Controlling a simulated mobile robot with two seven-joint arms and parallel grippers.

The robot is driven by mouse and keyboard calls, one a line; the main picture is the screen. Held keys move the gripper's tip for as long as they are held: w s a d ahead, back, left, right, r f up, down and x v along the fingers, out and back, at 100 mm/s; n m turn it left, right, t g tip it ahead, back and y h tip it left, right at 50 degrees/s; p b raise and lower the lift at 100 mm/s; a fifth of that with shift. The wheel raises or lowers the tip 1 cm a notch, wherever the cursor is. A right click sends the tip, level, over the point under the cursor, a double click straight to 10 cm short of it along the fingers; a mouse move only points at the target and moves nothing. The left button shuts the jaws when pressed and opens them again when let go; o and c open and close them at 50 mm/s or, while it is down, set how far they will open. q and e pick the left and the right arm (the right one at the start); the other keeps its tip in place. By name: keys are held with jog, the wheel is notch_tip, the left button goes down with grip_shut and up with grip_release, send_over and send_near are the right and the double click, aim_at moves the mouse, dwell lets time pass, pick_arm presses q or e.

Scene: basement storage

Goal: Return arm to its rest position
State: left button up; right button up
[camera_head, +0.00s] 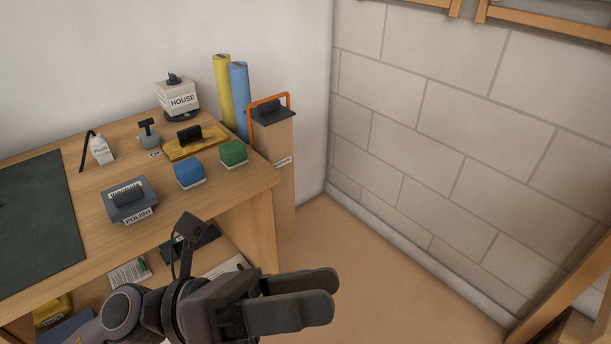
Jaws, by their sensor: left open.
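My left gripper (328,294) comes in from the lower left and stands in front of the wooden workbench (232,198). It points to the right, over the floor. Its two fingers lie close together in this view, with nothing visible between them, and it is open. It touches none of the things on the bench top. My left arm hides part of the lower shelf. My right gripper does not show.
The bench top holds a box marked POLISH (130,199), a blue block (189,173), a green block (233,153), a HOUSE box (180,101) and a PLUG bottle (102,150). A tall box with an orange handle (272,140) stands beside the bench. The floor (365,265) on the right is clear.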

pick_arm(q)
jog(key=w+a+f+n+t+y, duration=0.55)
jog(key=n+t, duration=0.25)
jog(key=n, duration=0.6)
jog(key=w+a+f+n+t+y, duration=0.5)
jog(key=n+t, duration=0.4)
jog(key=n, duration=0.5)
jog(key=s+a+f+n+g+y, duration=0.3)
jog(key=f+n, duration=0.2)
jog(key=f, duration=0.3)
jog(key=s+a+f+n+g+y, duration=0.2)
jog(key=s+a+f+n, duration=0.1)
jog(key=f+n, duration=0.3)
jog(key=s+a+f+n+g+y, duration=0.3)
jog(key=s+f+n, duration=0.15)
jog(key=f, duration=0.45)
notch_tip(320, 180, up, 16)
jog(key=w+t+p, duration=0.1)
jog(key=p, duration=1.7)
jog(key=shift+a+r, duration=0.15)
jog(key=shift+a, duration=0.25)
jog(key=shift+m, duration=0.25)
